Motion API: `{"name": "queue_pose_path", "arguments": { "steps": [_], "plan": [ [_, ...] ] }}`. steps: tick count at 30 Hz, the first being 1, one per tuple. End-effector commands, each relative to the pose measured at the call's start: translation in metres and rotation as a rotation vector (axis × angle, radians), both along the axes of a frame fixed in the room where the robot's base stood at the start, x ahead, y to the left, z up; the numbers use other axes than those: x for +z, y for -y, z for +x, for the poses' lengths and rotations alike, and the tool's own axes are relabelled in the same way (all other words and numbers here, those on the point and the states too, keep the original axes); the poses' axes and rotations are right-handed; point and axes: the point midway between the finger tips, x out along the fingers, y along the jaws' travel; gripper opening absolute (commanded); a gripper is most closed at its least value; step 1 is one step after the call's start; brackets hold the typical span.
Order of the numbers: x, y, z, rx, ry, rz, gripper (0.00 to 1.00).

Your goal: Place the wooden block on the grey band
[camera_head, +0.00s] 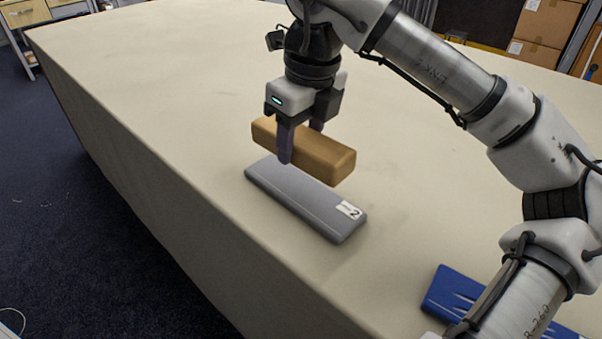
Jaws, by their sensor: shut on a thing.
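The wooden block (325,156) is a light brown bar with rounded edges. My gripper (301,150) is shut on it, with one finger in front of its near side. The block looks raised above the table, over the far side of the grey band (290,195), and runs roughly parallel to it. The grey band is a flat grey bar lying on the cloth, with a white label marked with a dark figure at its right end. Whether the block touches the band is hard to tell; a gap seems to show at the right end.
The long table (160,90) has a pale cloth, and its near edge runs diagonally at the left and front. A blue object (455,290) lies at the lower right, partly hidden by my arm. Cloth at the left and back is clear. Cardboard boxes (545,25) stand beyond the table.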

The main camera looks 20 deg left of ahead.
Motion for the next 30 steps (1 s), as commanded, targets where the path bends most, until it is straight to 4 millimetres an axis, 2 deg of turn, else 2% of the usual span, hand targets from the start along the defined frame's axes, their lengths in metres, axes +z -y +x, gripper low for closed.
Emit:
{"name": "queue_pose_path", "arguments": {
  "steps": [3,10,16,29,30],
  "plan": [
    [-0.019,0.0,0.0,-0.001,-0.001,0.0,0.2],
    [-0.036,0.0,0.0,-0.001,0.0,0.001,0.2],
    [-0.066,0.0,0.0,-0.001,-0.001,-0.001,0.2],
    [-0.075,0.0,0.0,-0.001,0.002,0.0,0.2],
    [-0.074,0.0,0.0,-0.001,0.001,0.0,0.54]
  ]
}}
